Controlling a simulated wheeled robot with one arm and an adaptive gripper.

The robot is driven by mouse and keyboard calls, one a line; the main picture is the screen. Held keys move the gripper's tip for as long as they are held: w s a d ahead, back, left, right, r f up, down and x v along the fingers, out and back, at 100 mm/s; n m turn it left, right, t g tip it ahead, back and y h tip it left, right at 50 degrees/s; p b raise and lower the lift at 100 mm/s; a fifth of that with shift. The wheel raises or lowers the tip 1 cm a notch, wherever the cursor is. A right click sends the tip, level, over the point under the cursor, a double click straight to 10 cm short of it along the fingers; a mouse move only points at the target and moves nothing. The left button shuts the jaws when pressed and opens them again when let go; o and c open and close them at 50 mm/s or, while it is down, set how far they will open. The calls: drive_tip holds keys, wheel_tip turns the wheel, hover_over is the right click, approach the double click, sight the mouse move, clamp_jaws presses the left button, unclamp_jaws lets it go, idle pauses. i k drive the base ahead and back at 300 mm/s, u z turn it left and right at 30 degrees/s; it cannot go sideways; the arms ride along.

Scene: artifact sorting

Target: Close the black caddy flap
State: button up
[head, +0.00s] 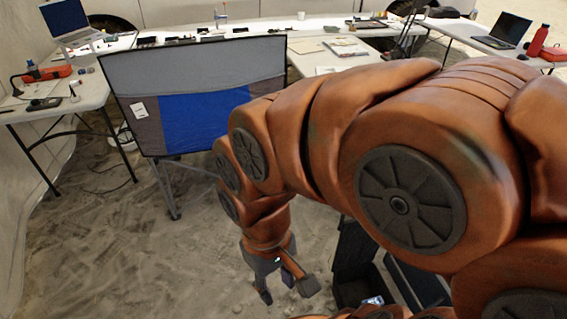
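The black caddy (352,289) stands low at the bottom right of the head view, largely hidden behind my orange arm. A dark upright panel (352,245) rises at its back; it may be the raised flap, but I cannot tell for sure. A small pale blue item (373,301) shows in the caddy. My gripper (287,291) points down left of the caddy, with its fingers spread and nothing visible between them. It looks apart from the caddy.
A grey and blue fabric panel (200,105) on a stand is behind my gripper. White tables with a laptop (503,30), a red bottle (537,40) and several small items line the back. Sandy floor (130,250) at left is clear.

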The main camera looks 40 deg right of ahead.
sight(356, 246)
drive_tip(key=i, duration=2)
drive_tip(key=z, duration=3.75)
drive_tip(key=i, duration=0.5)
drive_tip(key=z, duration=0.05)
drive_tip(key=k, duration=0.5)
drive_tip(key=u, duration=1)
drive_tip(key=i, duration=0.4)
drive_tip(key=u, duration=1.15)
